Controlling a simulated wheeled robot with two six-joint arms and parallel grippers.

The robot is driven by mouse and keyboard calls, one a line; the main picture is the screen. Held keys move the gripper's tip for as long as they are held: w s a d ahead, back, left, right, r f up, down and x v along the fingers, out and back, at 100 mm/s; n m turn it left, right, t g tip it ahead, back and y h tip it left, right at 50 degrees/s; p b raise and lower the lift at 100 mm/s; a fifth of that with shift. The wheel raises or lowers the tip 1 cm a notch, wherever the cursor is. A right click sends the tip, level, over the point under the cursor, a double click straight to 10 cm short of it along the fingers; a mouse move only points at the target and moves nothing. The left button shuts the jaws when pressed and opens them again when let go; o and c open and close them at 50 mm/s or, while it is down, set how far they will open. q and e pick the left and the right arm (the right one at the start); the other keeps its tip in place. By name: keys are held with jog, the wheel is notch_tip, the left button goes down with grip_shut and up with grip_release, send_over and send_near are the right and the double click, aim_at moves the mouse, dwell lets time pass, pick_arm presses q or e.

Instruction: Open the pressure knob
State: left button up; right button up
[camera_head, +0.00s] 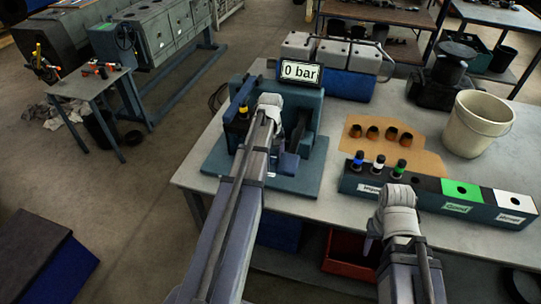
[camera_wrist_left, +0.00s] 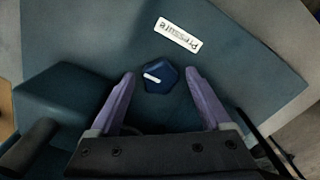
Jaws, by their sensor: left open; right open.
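The pressure knob (camera_wrist_left: 160,78) is a dark blue, angular knob with a white pointer line, on a blue-grey plate in the left wrist view. A white label reading "Pressure" (camera_wrist_left: 178,34) is beside it, upside down in that view. My left gripper (camera_wrist_left: 160,73) is open, with its purple fingers on either side of the knob and gaps to both. In the head view my left gripper (camera_head: 287,162) is low over the test stand (camera_head: 222,160), and the knob is hidden there. The display (camera_head: 300,72) reads "0 bar". My right gripper (camera_head: 374,245) is partly hidden by its wrist near the table's front edge.
A sorting box (camera_head: 425,198) with several colour-topped injectors stands along the table's front edge, right of the stand. Behind it are a cardboard sheet (camera_head: 425,150) with several copper-coloured cups and a white bucket (camera_head: 478,124). A blue-and-white unit (camera_head: 345,83) stands behind the display.

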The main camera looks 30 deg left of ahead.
aim_at(271, 157)
pick_arm(q)
notch_tip(271, 157, up, 8)
jog(key=p, duration=0.7)
jog(key=shift+f+p, duration=0.1)
jog(key=shift+p, duration=0.25)
